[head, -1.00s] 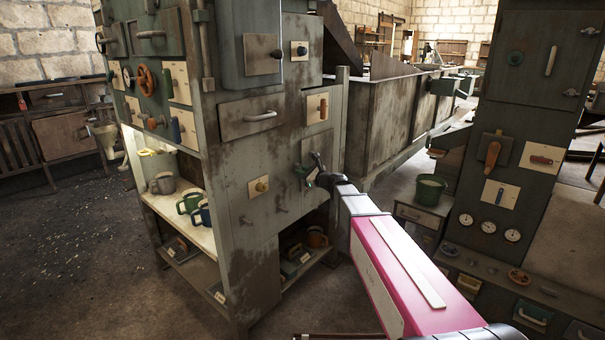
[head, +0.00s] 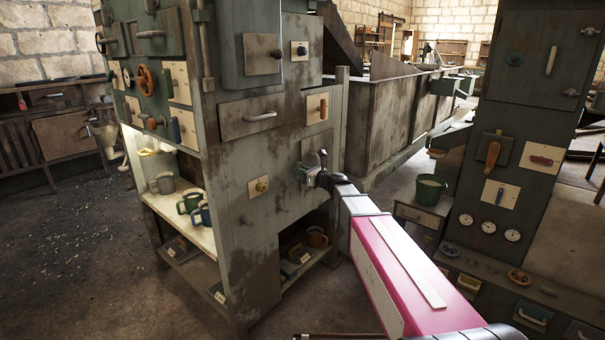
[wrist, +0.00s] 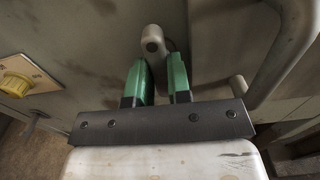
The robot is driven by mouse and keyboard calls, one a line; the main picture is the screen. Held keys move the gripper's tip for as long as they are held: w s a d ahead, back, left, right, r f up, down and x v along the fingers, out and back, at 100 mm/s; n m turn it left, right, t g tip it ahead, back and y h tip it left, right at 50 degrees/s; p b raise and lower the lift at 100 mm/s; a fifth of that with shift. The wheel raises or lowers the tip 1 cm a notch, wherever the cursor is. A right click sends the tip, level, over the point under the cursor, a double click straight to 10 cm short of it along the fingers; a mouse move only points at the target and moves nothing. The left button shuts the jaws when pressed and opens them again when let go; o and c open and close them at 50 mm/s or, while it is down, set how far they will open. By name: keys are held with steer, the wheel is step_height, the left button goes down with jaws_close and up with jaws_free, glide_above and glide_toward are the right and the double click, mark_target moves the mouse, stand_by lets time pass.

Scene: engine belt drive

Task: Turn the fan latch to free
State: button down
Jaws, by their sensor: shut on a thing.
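The fan latch looks to be the small grey lever on the worn grey-green cabinet front; its rounded grey end (wrist: 153,40) shows in the wrist view at the fingertips. My gripper (wrist: 161,66), with two green fingers, is shut on the latch, one finger on each side. In the head view my gripper (head: 311,176) is against the cabinet's right front panel and covers most of the latch. How far the latch is turned is hard to tell.
A yellow knob (head: 262,186) on a cream plate is left of my gripper. An orange-brown handle (head: 323,107) is above it. Open shelves with mugs (head: 189,203) are at the lower left. A grey bar handle (wrist: 292,50) is close on the right in the wrist view.

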steer(key=c, duration=1.1)
jaws_free()
steer(key=shift+o, duration=0.2)
steer(key=v, duration=1)
steer(key=shift+s+d, duration=0.3)
